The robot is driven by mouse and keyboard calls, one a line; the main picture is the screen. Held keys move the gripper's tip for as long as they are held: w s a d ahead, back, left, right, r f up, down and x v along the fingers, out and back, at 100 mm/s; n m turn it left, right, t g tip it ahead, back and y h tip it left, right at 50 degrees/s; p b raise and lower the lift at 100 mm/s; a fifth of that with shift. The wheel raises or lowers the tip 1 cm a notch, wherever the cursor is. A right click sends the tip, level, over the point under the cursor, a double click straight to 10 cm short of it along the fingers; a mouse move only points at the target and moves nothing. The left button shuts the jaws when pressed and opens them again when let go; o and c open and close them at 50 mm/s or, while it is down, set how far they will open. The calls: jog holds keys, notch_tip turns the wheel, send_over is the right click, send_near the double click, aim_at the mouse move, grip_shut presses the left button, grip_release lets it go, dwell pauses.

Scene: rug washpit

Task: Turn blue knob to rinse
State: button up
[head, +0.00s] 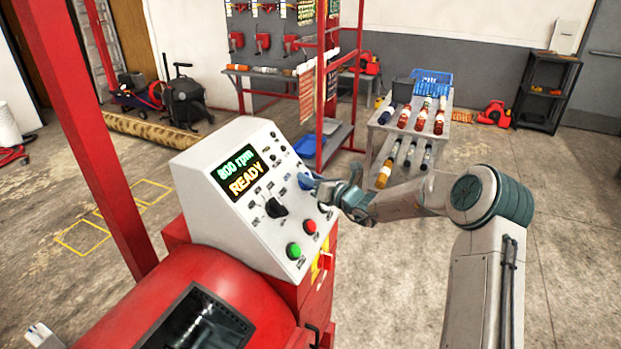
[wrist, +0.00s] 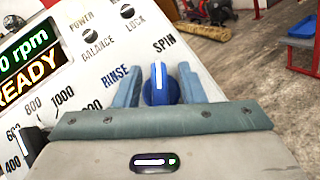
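The blue knob (wrist: 160,86) is on the sloping white control panel (head: 218,154). It also shows in the head view (head: 306,181), partly hidden by my gripper (head: 322,187). In the wrist view its white pointer mark points up toward the SPIN label (wrist: 164,41). The RINSE label (wrist: 115,76) lies to the knob's left. My gripper (wrist: 160,80) is at the panel with its fingers apart, one on each side of the knob. The gaps are very narrow, and I cannot tell whether the fingers touch it.
The panel also has a black dial (head: 276,208), a red button (head: 310,226), a green button (head: 293,251) and a display (head: 243,172) reading "800 rpm READY". A red post (head: 92,130) stands at left. A cart (head: 405,128) with bottles stands behind my arm. Floor at right is clear.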

grip_shut()
